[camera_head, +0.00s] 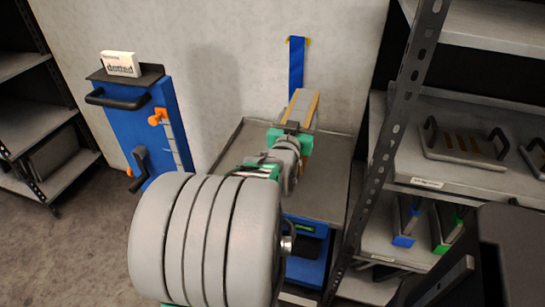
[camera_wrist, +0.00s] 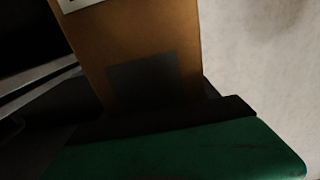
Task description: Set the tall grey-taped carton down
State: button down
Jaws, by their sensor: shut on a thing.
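The tall grey-taped carton (camera_head: 303,105) is tan with a grey strip down its face. My gripper (camera_head: 289,136), with green fingers, is shut on it. The carton stands out over the grey top of a cart (camera_head: 232,150); my gripper and arm hide its lower part, so I cannot tell whether it touches the top. In the wrist view the brown carton (camera_wrist: 130,40) fills the middle, with a dark grey patch and a bit of white label at its top edge. A green finger of my gripper (camera_wrist: 185,135) lies across the bottom.
A blue panel (camera_head: 150,130) with black handles and a white box labelled "dotted" (camera_head: 121,63) on top stands left of the cart. A blue strip (camera_head: 296,65) hangs on the wall behind. Shelving (camera_head: 455,190) stands close on the right. Bare cart top shows around the carton.

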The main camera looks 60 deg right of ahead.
jog(key=w+d+f+b, duration=0.3)
jog(key=w+f+b, duration=0.2)
jog(key=w+f, duration=0.7)
jog(key=shift+d, duration=0.2)
jog(key=shift+w+f+b, duration=0.1)
jog(key=shift+b, duration=0.25)
jog(key=shift+c, duration=1.1)
grip_release()
jog(key=shift+f, duration=0.15)
